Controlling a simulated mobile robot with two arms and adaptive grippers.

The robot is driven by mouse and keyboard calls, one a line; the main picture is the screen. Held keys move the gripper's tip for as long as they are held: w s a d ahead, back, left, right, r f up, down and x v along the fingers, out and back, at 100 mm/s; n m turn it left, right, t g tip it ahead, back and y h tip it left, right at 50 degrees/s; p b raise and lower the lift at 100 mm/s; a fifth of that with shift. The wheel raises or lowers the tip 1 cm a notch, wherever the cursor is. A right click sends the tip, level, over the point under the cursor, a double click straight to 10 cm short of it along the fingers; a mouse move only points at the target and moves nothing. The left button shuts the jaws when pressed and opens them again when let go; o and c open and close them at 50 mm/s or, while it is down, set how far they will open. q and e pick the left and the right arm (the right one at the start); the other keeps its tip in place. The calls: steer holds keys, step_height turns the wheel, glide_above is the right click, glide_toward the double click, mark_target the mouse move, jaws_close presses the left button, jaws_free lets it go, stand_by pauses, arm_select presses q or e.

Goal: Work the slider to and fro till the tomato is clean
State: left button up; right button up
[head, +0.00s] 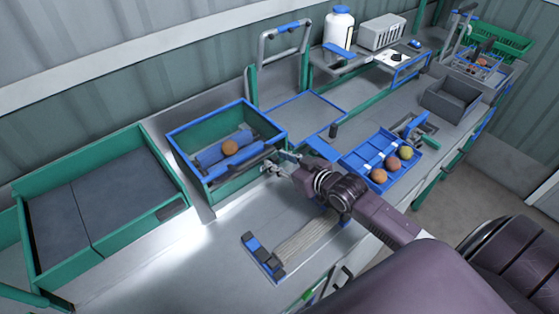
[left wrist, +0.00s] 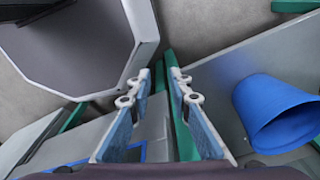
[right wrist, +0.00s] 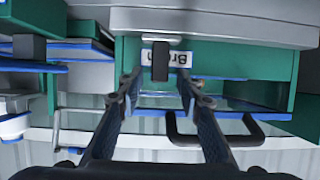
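The tomato (head: 230,147), orange-brown, lies on blue rollers inside the green brush box with a blue rim (head: 196,182). I cannot tell from here how clean it is. My right gripper (head: 274,166) is at the right side of this box. In the right wrist view a dark upright slider handle (right wrist: 160,60) stands before a partly covered "Brush" label (right wrist: 182,58). The right gripper's fingers (right wrist: 160,84) are apart on either side of the handle, with no clear contact. My left gripper (left wrist: 160,76) is open and empty, outside the head view.
A blue tray (head: 352,160) with three tomatoes stands right of my right arm. A green bin with dark panels (head: 100,245) is at the left. A blue bucket (left wrist: 275,112) is near my left gripper.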

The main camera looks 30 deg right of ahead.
steer(key=v, duration=1.2)
steer(key=shift+r, duration=0.1)
stand_by(0.4)
